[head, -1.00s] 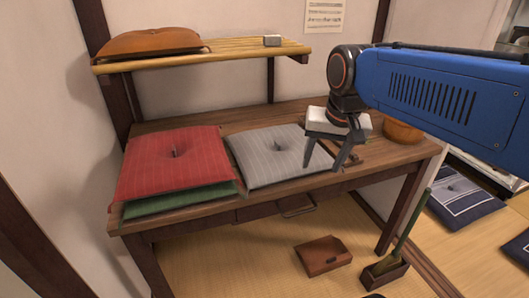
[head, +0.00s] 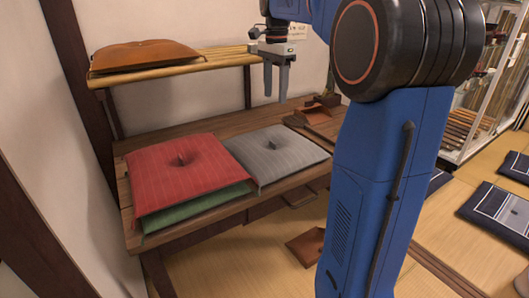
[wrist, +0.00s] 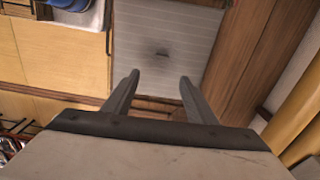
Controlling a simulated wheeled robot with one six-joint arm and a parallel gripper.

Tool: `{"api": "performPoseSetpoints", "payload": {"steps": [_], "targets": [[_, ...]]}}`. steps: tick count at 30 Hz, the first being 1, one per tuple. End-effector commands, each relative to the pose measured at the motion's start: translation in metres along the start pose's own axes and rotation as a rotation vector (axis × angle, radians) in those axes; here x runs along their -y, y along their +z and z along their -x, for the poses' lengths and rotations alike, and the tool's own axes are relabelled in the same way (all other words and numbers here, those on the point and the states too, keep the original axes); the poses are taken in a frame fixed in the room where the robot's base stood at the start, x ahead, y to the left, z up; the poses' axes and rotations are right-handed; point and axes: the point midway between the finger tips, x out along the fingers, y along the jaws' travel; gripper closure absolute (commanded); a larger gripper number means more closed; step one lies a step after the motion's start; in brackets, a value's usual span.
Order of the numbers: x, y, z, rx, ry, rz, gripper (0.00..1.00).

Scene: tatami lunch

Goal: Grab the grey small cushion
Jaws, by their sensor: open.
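The grey small cushion (head: 277,156) lies flat on the wooden desk, right of the red cushion (head: 180,167). My gripper (head: 276,95) is open and empty, pointing down, raised above the back part of the desk and apart from the cushion. The fingers also show spread in the wrist view (wrist: 158,85).
A green cushion (head: 195,209) lies under the red one. A slatted shelf (head: 170,64) with a brown leather bag (head: 146,55) hangs above the desk at the left. A brown tray-like item (head: 308,117) is at the desk's back right. Dark blue cushions (head: 498,212) lie on the floor.

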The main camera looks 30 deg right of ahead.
Motion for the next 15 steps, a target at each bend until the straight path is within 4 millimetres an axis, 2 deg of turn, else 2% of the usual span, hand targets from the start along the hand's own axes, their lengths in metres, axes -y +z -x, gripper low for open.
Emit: {"api": "performPoseSetpoints", "payload": {"steps": [5, 15], "targets": [[0.002, -0.003, -0.012, 0.002, 0.006, -0.016, 0.48], [0.002, -0.002, -0.071, 0.002, 0.006, -0.014, 0.48]]}}
